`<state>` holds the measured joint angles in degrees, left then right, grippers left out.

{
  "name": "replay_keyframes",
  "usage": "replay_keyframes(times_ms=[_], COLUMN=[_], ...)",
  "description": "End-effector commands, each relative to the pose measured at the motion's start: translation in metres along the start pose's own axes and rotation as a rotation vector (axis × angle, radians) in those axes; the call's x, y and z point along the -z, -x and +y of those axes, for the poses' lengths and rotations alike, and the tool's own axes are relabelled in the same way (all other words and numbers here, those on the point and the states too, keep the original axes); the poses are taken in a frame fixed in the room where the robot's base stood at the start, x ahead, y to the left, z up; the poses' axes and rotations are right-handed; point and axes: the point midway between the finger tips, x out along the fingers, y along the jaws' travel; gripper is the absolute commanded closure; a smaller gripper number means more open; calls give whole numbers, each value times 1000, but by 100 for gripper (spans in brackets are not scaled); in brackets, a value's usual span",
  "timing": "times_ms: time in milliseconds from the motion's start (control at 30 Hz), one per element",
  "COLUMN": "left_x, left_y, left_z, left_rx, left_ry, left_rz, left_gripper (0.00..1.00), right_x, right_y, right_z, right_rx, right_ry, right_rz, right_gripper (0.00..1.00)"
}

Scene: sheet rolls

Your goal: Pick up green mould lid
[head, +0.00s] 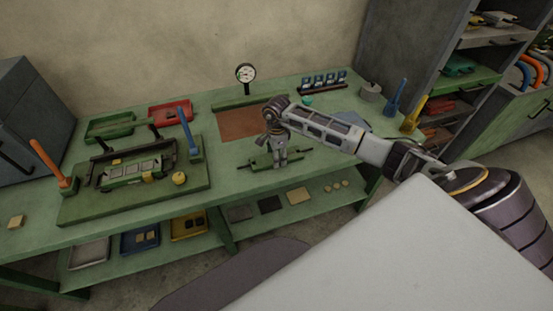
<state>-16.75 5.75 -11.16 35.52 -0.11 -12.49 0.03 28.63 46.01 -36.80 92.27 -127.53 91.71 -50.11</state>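A flat green piece with knob-like ends, which looks like the green mould lid (297,155), lies on the green workbench near its front edge, right of centre. My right gripper (279,163) comes in from the right and points down over the lid's middle, covering part of it. Its fingertips are at or just above the lid. They are too small to show whether they are open or closed on it. My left gripper is not in view.
A green press fixture (135,168) with orange and blue levers fills the bench's left part. Green (108,126) and red (170,113) trays stand behind it. A brown mat (240,123) and a dial gauge (245,73) are behind the lid. A lower shelf holds trays.

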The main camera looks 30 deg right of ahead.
Motion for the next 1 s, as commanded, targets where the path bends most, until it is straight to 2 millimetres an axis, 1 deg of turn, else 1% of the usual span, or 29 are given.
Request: replay_keyframes(times_ms=[267,467,567,1000], left_x=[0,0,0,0], left_y=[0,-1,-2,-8], left_z=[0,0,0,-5], left_rx=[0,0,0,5], left_ry=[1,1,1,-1], left_rz=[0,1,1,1], left_gripper=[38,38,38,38], right_x=[0,0,0,0], right_y=[3,13,23,81], right_z=[-1,-2,-2,-2], right_rx=[3,4,5,6], right_ry=[0,0,1,0], right_rz=[-1,-1,-1,-1], right_gripper=[94,94,94,94])
